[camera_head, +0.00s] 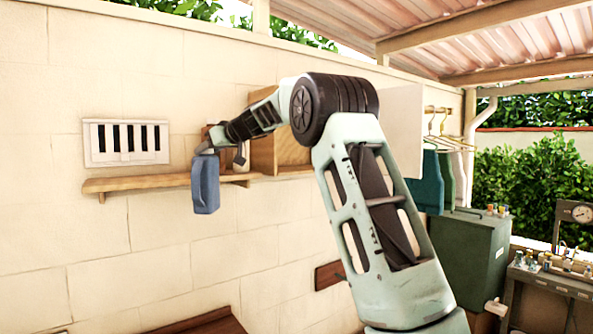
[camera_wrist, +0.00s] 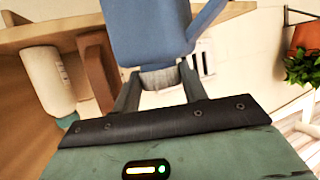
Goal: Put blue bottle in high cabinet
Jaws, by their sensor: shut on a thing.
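A blue bottle (camera_head: 205,185) hangs below my gripper (camera_head: 205,149), roughly upright, in front of the wall shelf. In the wrist view the blue bottle (camera_wrist: 150,32) fills the top middle. My gripper (camera_wrist: 158,84) is shut on its pale neck or cap. A wooden cabinet (camera_head: 263,143) is on the wall to the right of the bottle, at about the gripper's height. My arm covers much of the cabinet, and its inside is mostly hidden. A pale upright panel (camera_head: 407,128) stands out right of it; I cannot tell whether it is the cabinet's door.
A wooden shelf (camera_head: 140,182) runs along the wall behind the bottle. A white container (camera_wrist: 47,80) and a brown item (camera_wrist: 97,68) stand on it, close to my gripper. A white slotted wall panel (camera_head: 126,142) is at left. Clothes (camera_head: 430,180) hang at right.

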